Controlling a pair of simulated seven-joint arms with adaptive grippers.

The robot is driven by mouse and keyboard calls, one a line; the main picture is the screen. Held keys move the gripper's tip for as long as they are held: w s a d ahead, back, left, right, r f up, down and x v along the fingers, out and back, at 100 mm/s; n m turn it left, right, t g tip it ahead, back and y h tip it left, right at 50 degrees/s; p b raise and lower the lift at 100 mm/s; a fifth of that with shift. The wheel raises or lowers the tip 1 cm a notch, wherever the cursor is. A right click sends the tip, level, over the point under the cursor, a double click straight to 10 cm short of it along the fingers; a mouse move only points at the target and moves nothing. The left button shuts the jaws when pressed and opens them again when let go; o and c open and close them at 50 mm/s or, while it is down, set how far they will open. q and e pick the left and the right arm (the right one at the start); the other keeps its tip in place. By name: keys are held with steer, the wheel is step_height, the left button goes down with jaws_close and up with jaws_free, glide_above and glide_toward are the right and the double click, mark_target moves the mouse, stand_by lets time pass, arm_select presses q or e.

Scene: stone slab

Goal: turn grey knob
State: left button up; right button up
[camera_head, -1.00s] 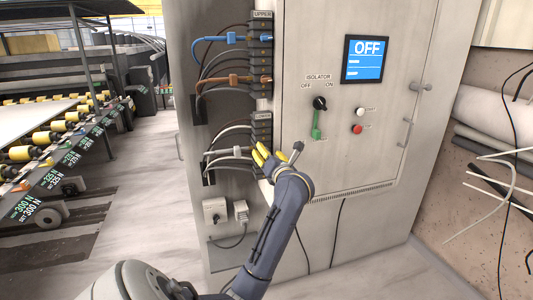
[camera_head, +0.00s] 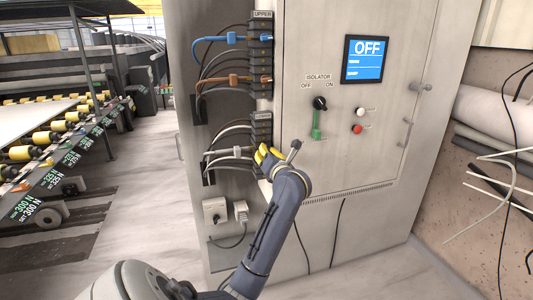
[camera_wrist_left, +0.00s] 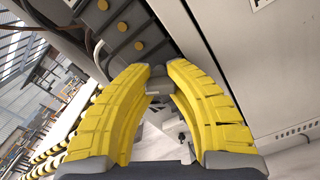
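A grey plug (camera_head: 240,152) sits at the lower terminal block on the cabinet's left side. My left gripper (camera_head: 268,154), with yellow fingers, is beside that block, below and left of the isolator knob. In the left wrist view, the gripper's fingertips (camera_wrist_left: 160,68) lean toward each other with a narrow gap. A small grey piece (camera_wrist_left: 160,86) shows in the gap; I cannot tell whether they grip it. My right gripper is out of view.
The grey cabinet (camera_head: 300,215) stands ahead, with a blue screen (camera_head: 366,59) reading OFF. Blue (camera_head: 232,38) and brown (camera_head: 234,80) plugs are above the gripper. A small switch box (camera_head: 215,212) is below. The floor left of the cabinet has free room.

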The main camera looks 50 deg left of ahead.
arm_select(q)
steer(key=shift+r, duration=0.1)
jaws_close()
steer(key=shift+r+n, duration=0.1)
steer(key=shift+n, duration=1.1)
steer(key=o, duration=1.1)
jaws_free()
steer(key=shift+c, duration=0.2)
steer(key=shift+d, duration=0.1)
steer(key=v, duration=1.2)
